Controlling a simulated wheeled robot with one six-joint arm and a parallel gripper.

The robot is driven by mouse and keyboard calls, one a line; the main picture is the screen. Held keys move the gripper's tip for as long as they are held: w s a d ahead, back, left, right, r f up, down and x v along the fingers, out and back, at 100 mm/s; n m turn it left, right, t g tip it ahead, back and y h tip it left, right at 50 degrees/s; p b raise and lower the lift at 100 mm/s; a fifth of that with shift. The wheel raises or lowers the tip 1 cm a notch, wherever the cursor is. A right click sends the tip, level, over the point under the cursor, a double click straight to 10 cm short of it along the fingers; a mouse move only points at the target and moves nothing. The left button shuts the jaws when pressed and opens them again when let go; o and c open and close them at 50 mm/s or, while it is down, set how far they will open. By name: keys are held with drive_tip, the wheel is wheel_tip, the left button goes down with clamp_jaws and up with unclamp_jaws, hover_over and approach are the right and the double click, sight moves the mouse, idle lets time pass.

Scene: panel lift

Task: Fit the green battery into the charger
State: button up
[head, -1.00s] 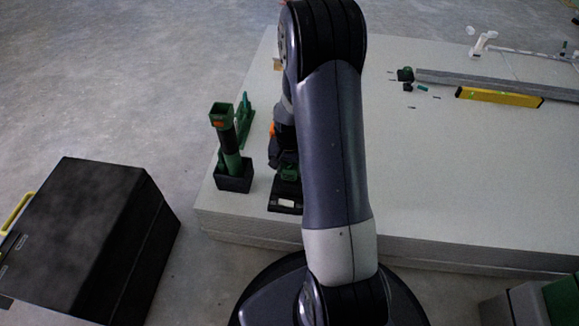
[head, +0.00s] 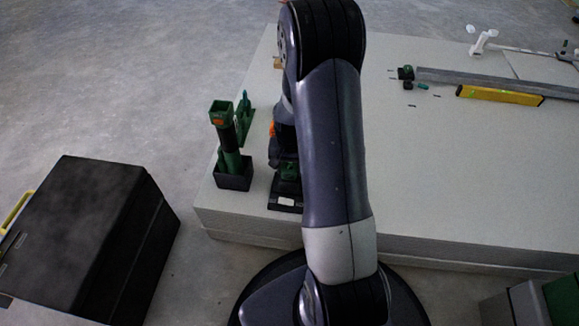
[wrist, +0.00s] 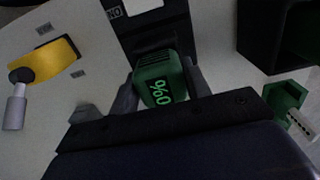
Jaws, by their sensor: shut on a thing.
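A green and black tool (head: 228,145) stands in a black holder (head: 234,178) left of the charger, a green part (head: 243,118) behind it. A black case (head: 75,230) is at the left. A yellow level (head: 500,96) lies far right; the panel's middle right is clear.

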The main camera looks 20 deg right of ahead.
drive_tip(key=o, duration=1.2)
drive_tip(key=shift+c, duration=0.2)
wheel_tip(320, 180, up, 11)
drive_tip(key=p, duration=0.4)
drive_tip(key=shift+f, duration=0.1)
wheel_tip(320, 180, down, 11)
drive_tip(key=b, duration=0.4)
drive_tip(key=shift+r, duration=0.5)
drive_tip(key=shift+r+p, duration=0.1)
drive_tip(key=shift+p, duration=0.2)
